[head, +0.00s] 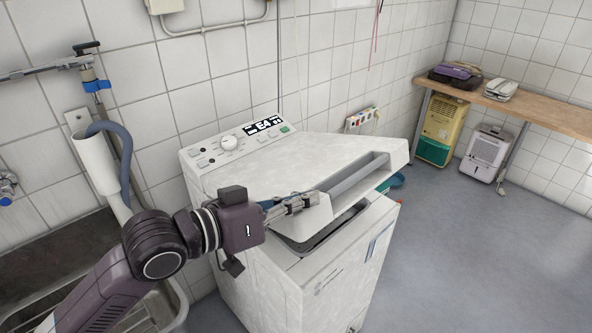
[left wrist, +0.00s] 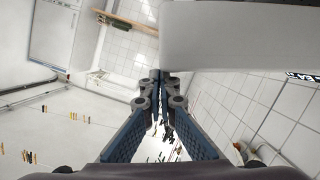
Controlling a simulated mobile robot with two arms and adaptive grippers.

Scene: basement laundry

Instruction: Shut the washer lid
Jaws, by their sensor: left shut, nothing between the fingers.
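The white top-loading washer (head: 345,270) stands in the middle of the head view. Its lid (head: 290,160) is partly open, with its front edge raised above the dark tub opening (head: 335,226). My left gripper (head: 314,199) is shut and empty at the near left corner of the lid's front edge. In the left wrist view, the closed fingertips (left wrist: 160,76) lie against or just in front of the lid (left wrist: 240,35), a large pale surface. I cannot tell whether they touch it. My right gripper is not in view.
A sink (head: 150,305) with a grey drain hose (head: 126,165) stands left of the washer. The washer's control panel (head: 238,141) is at the back by the tiled wall. A wooden bench (head: 540,112) with appliances is at the far right. The floor (head: 465,250) to the right is clear.

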